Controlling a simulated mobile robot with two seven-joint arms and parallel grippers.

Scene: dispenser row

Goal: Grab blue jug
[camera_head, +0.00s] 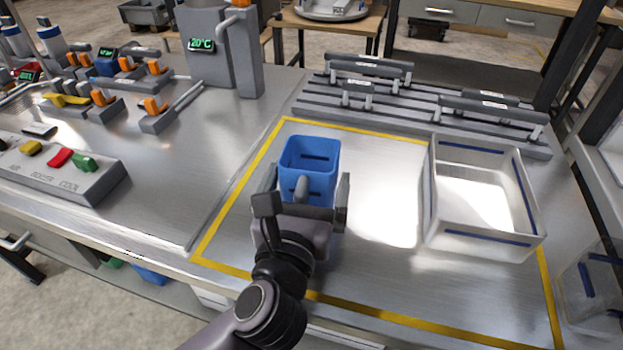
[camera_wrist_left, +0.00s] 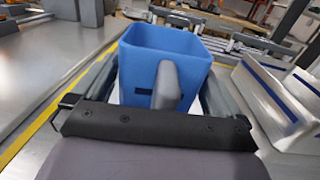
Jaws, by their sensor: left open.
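The blue jug (camera_head: 311,158) stands upright on the metal bench, inside the yellow outline. It is an open-topped square vessel with a grey handle (camera_head: 301,188) facing my left gripper. My left gripper (camera_head: 310,190) is open, with one finger on each side of the handle and the jug's near side. In the left wrist view, the jug (camera_wrist_left: 165,55) fills the middle, and its grey handle (camera_wrist_left: 166,86) stands between the spread fingers. I cannot tell whether either finger touches the jug. My right gripper is not in view.
A clear bin with blue strips (camera_head: 482,244) stands to the right. Grey rails (camera_head: 420,112) lie behind the jug. A column with a 20°C display (camera_head: 202,45) stands at the back left. A button panel (camera_head: 60,165) and orange-handled valves (camera_head: 155,105) are at the left. Bench between jug and bin is clear.

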